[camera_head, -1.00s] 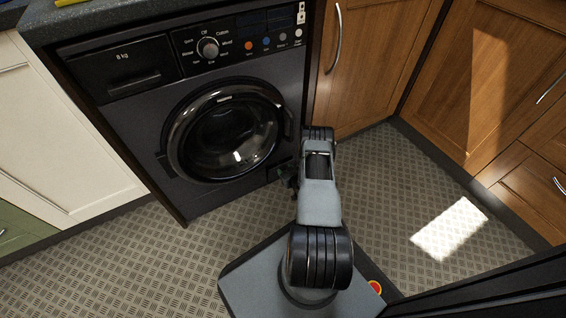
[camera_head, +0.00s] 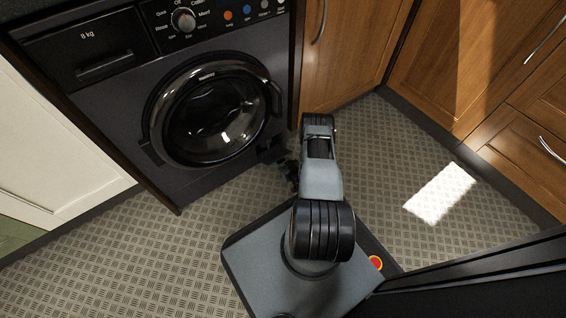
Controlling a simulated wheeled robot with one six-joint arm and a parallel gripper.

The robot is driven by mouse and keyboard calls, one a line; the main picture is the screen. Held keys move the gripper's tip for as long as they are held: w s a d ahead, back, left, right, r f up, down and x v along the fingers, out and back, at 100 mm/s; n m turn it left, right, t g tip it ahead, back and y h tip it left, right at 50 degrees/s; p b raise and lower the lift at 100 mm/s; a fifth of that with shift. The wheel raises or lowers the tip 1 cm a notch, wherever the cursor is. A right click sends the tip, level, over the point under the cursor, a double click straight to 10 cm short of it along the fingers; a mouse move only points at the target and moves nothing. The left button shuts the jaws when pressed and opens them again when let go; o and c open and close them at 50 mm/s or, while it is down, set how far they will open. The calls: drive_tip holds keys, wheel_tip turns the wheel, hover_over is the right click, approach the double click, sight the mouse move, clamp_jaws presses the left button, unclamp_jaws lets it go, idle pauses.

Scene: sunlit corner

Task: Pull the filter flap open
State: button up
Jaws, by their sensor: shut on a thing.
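The dark washing machine (camera_head: 100,105) stands at the left, with its round glass door (camera_head: 212,115) closed. The filter flap (camera_head: 271,151) is a small dark piece at the machine's lower right corner, and it appears to stick out from the front panel. My gripper (camera_head: 283,164) is low beside that corner, at the flap, and is shut on it. The fingertips are small, dark and partly hidden by my arm, so the exact grip and the flap's angle are hard to make out.
A wooden cabinet (camera_head: 345,55) stands right of the machine, and wooden drawers (camera_head: 525,150) line the right side. A white cabinet (camera_head: 55,150) is at the left. The patterned floor (camera_head: 130,250) is clear, with a sunlit patch (camera_head: 440,193) at the right.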

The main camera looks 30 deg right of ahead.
drive_tip(key=shift+f, duration=0.2)
drive_tip(key=o, duration=1.3)
drive_tip(key=shift+r, duration=0.1)
